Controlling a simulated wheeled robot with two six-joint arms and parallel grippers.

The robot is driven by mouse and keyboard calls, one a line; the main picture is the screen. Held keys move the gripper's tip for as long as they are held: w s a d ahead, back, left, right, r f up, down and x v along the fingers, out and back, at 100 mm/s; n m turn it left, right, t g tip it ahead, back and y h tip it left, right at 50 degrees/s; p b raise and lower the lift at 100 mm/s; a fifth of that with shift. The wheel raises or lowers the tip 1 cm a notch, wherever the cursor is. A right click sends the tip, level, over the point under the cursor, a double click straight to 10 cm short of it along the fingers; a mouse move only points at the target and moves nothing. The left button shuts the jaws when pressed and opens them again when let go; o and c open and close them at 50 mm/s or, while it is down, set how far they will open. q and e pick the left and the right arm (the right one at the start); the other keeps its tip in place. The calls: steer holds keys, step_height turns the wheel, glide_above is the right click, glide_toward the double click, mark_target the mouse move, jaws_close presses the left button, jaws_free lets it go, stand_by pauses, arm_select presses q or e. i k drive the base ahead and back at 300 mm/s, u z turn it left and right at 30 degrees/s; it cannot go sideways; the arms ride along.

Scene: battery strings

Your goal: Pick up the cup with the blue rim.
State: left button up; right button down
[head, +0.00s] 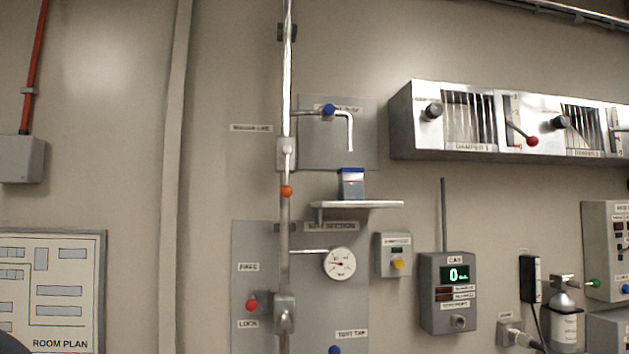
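The cup with the blue rim (351,187) stands upright on a small white wall shelf (375,205). It has a grey body with a blue band around its top. It sits below a bent metal spout (350,133) with a blue knob, with a gap between them. Neither of my grippers shows in the head view. The cup's inside is hidden from this angle.
A vertical metal pipe (286,95) with an orange ball (286,191) runs just left of the shelf. A gauge (339,263) and a yellow-button box (394,255) sit below. A damper housing (403,118) juts out at the upper right.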

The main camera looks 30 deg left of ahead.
mark_target(351, 180)
steer(key=z, duration=0.05)
steer(key=k, duration=0.5)
steer(key=u, duration=2.1)
steer(key=i, duration=1.2)
steer(key=z, duration=1.95)
